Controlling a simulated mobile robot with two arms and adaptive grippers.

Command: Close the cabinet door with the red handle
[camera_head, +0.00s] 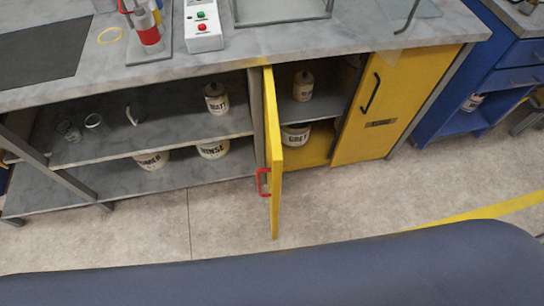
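A yellow cabinet door (272,150) stands swung open from the cabinet under the grey bench, seen nearly edge-on. Its red handle (263,182) sits on the left face of the door, low down. The cabinet's opening to the right of the door shows a labelled bottle (303,86) on a shelf and a tub (295,134) below. Beside the opening is a second yellow door (400,100) with a black handle (371,92), which looks shut. Neither of my grippers is in view.
Open shelves (150,140) left of the door hold jars and tubs. The bench top (330,38) carries a control box (202,26) and a stand. A blue cabinet (480,70) stands at the right. The floor (350,200) before the door is clear.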

